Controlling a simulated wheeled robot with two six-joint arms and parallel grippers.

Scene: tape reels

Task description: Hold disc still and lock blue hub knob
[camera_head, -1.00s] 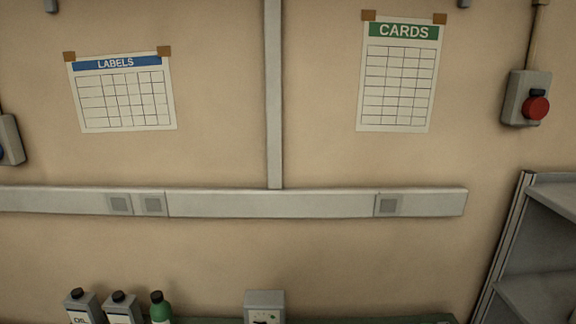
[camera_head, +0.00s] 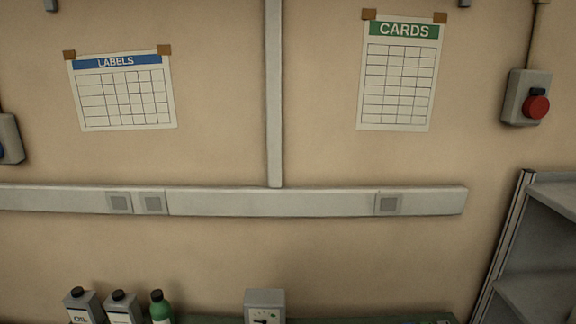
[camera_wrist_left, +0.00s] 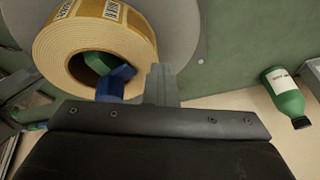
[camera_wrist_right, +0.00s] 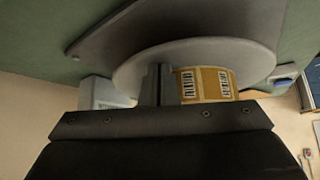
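In the left wrist view a grey disc (camera_wrist_left: 187,30) carries a tan roll of labels (camera_wrist_left: 67,45). The blue hub knob (camera_wrist_left: 111,85) shows in the roll's opening, with a green part (camera_wrist_left: 98,63) behind it. My left gripper (camera_wrist_left: 162,75) has its fingers together just right of the knob, in front of the roll's edge. I see nothing between them. In the right wrist view the disc (camera_wrist_right: 205,54) shows at a low angle, with the label roll (camera_wrist_right: 218,82) below it. My right gripper (camera_wrist_right: 160,75) has its fingers together and overlaps the disc. Contact cannot be told.
A green bottle (camera_wrist_left: 284,95) stands right of the left gripper; it also shows in the head view (camera_head: 160,307) beside two grey containers (camera_head: 84,306). A grey box (camera_head: 265,304) stands in front of the wall. Shelving (camera_head: 540,255) is at the right.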

